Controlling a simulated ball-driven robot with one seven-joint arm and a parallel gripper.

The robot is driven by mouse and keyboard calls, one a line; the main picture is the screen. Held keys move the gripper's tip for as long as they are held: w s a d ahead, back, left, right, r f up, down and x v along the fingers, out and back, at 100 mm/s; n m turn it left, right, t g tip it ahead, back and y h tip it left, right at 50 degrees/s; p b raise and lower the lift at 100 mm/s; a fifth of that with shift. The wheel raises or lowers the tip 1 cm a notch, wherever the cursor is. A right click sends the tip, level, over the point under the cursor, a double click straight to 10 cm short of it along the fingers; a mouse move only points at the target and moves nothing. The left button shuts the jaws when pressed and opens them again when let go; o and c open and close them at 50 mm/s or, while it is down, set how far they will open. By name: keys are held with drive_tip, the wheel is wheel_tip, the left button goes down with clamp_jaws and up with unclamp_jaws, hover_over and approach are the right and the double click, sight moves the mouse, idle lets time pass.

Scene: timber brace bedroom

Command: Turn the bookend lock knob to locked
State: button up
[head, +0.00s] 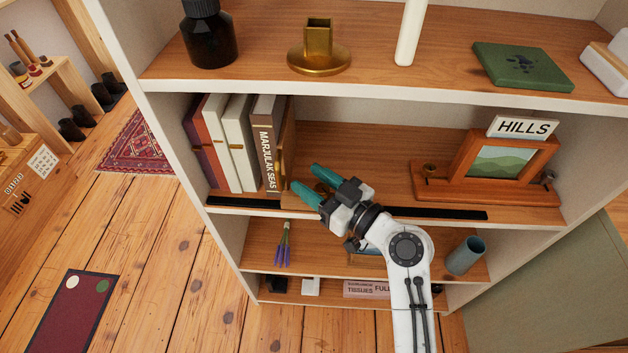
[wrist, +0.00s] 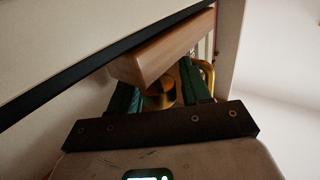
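The wooden bookend (head: 288,143) stands upright against the right end of the book row on the middle shelf. A brass lock knob (head: 322,187) shows low beside it, partly hidden by my gripper. My gripper (head: 311,181) reaches in from the front right with its two teal fingers apart. In the wrist view the brass knob (wrist: 160,93) lies between the green fingers of my gripper (wrist: 160,88), below a wooden block (wrist: 165,50). I cannot tell whether either finger touches the knob. The knob's lock marking is not readable.
Several books (head: 237,140) stand left of the bookend. A black strip (head: 440,213) runs along the shelf's front edge. A wooden picture frame (head: 463,160) with a HILLS sign (head: 522,127) stands at the right. The upper shelf (head: 265,75) hangs above my gripper.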

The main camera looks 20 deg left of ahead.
drive_tip(key=c, duration=0.7)
drive_tip(key=shift+c, duration=0.2)
